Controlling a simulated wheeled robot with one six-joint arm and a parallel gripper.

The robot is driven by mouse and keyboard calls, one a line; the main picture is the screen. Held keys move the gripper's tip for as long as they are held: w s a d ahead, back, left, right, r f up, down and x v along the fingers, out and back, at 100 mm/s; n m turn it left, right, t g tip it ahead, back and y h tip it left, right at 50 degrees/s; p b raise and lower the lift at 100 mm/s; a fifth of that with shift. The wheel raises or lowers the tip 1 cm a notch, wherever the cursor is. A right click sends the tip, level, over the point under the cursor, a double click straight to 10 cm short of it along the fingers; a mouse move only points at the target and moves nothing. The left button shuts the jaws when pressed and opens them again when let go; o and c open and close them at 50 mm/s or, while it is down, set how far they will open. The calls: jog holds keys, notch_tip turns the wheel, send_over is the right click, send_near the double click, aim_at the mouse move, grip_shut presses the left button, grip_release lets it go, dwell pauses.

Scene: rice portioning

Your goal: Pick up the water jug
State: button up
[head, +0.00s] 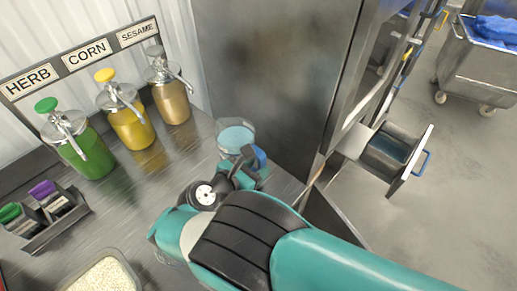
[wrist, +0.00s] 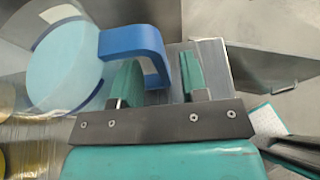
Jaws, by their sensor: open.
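The water jug (head: 236,137) is a clear round vessel with light-blue water and a blue handle. It stands on the steel counter near its right end. In the wrist view the jug (wrist: 62,72) fills the left side, and its blue handle (wrist: 135,38) reaches toward my gripper (wrist: 160,66). My gripper is open, and the outer bar of the handle shows between its two teal fingers. I cannot tell whether either finger touches it. In the head view my gripper (head: 246,167) is at the jug's near side and partly hides the handle.
Green, yellow and brown pump bottles, the brown one (head: 171,98) closest to the jug, stand left on the counter (head: 160,180). A tall steel cabinet (head: 270,80) rises right behind the jug. A rice container (head: 105,275) is at the front. An open drawer (head: 390,150) is at right.

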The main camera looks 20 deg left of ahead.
jog(key=shift+w+a, duration=0.1)
jog(key=shift+a, duration=0.05)
jog(key=shift+w+d, duration=0.1)
jog(key=shift+d, duration=0.15)
jog(key=shift+c, duration=1.1)
jog(key=shift+d, duration=0.1)
grip_shut()
jog(key=shift+r, duration=0.1)
